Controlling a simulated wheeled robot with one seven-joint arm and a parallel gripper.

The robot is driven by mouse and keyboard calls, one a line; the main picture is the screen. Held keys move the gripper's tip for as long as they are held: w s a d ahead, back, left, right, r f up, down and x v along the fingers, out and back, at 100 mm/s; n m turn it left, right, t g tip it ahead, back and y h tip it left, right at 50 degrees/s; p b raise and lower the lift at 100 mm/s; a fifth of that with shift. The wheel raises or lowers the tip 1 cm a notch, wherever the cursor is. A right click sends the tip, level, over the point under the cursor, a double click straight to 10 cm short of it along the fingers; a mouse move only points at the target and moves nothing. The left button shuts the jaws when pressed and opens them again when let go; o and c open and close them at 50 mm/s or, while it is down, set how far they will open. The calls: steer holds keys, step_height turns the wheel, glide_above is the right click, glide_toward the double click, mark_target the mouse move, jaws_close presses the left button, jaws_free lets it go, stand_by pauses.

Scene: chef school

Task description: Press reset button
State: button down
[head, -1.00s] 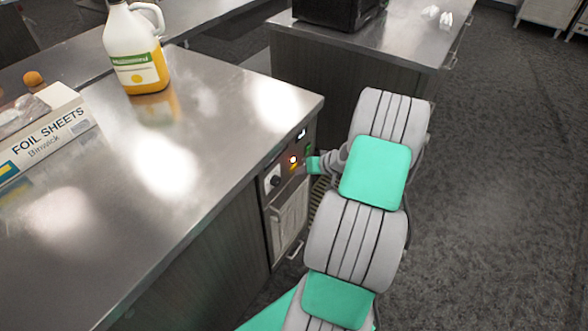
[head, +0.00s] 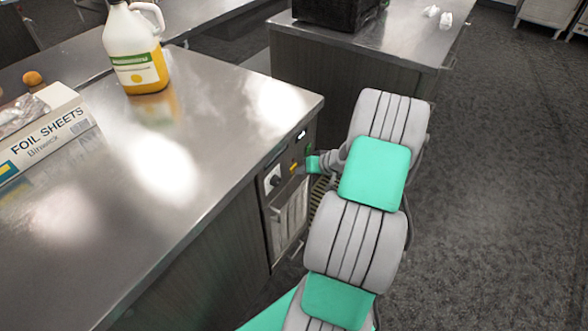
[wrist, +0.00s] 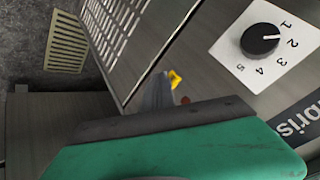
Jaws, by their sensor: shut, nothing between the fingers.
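The control panel (head: 283,172) is on the end face of the steel-topped counter. It bears a dial (head: 273,181) and a small yellow part (head: 293,168); no red glow shows there. My gripper (head: 304,168) is at the panel, beside the yellow part. In the wrist view, the shut grey fingers (wrist: 156,92) reach toward the panel, close to the yellow part (wrist: 175,80) and a small dull red spot (wrist: 185,100). I cannot tell which part is the reset button, or whether the fingertips touch it. The numbered dial (wrist: 260,39) is to the right.
A foil sheets box (head: 48,133) and a jug (head: 136,50) of yellow liquid stand on the counter (head: 215,140). A vented front (wrist: 120,25) is beside the panel. A second counter (head: 390,38) stands behind. Open floor (head: 500,200) lies to the right.

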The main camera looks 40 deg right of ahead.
steer(key=shift+s+d, duration=0.15)
steer(key=shift+s, duration=0.45)
steer(key=s, duration=0.1)
steer(key=s+d, duration=0.1)
steer(key=s, duration=0.2)
steer(key=shift+s+d, duration=0.35)
stand_by(0.4)
